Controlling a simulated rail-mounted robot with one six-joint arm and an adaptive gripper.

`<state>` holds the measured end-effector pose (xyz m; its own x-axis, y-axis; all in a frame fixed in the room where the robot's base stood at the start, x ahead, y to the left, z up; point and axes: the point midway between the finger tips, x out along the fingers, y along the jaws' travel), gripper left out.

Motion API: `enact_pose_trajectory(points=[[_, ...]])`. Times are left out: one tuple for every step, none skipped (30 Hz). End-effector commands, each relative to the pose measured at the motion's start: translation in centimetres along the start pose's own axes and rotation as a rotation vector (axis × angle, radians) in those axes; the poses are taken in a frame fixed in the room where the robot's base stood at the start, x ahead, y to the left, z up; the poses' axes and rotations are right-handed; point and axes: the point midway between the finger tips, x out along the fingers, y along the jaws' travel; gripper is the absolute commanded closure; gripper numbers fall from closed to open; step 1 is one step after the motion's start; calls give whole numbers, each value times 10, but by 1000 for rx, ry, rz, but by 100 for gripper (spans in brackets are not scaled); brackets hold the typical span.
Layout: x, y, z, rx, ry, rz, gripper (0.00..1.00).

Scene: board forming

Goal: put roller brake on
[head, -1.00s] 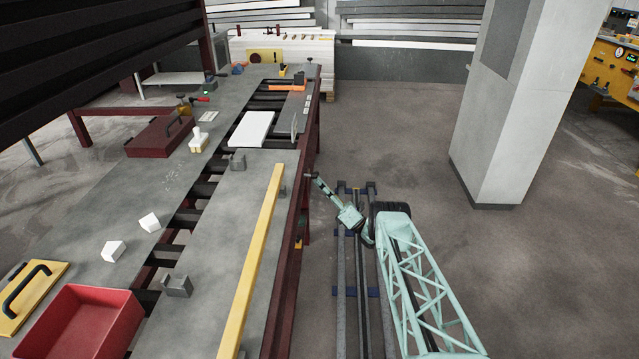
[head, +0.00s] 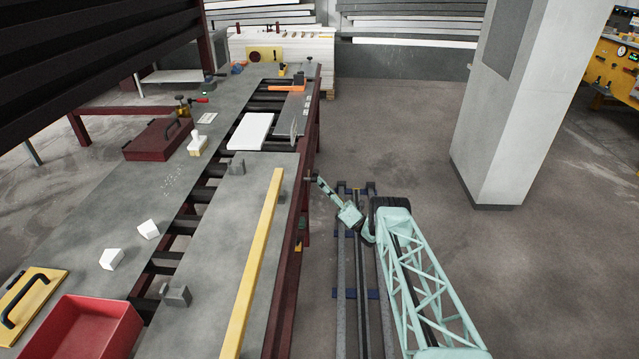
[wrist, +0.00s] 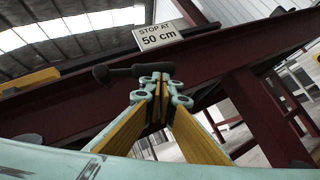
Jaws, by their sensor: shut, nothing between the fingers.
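A black lever with a round knob (wrist: 103,74), apparently the roller brake handle, sticks out along the dark red table beam in the wrist view. My gripper (wrist: 162,76) is shut and empty, its tips at the right end of this lever. I cannot tell whether they touch it. A white "STOP AT 50 cm" sign (wrist: 158,36) is just above. In the head view my gripper (head: 313,178) is small and at the table's right side. The black rollers (head: 205,190) run along the slot in the table.
The long table (head: 225,230) carries a yellow bar (head: 255,255), a white board (head: 250,131), a red tray (head: 85,325), a dark red case (head: 155,140) and an orange tool (head: 285,88). The floor right of my rail is clear up to the pillar (head: 510,110).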

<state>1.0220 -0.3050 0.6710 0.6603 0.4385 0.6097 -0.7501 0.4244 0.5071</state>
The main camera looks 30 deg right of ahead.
Motion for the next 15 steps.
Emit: enact_pose_trajectory(points=[[3,1,3,-1,0,0,100],[4,1,4,-1,0,0,100],[6,1,6,-1,0,0,100],[7,2,7,0,0,0,100],[8,2,8,0,0,0,100],[10,2,9,0,0,0,100],[11,2,10,0,0,0,100],[12,2,12,0,0,0,100],[13,2,13,0,0,0,100],[14,3,14,0,1,0,100],[15,3,15,0,0,0,100],[16,3,16,0,0,0,100],[17,3,16,0,1,0,100],[17,3,17,0,1,0,100],[18,3,17,0,0,0,100]])
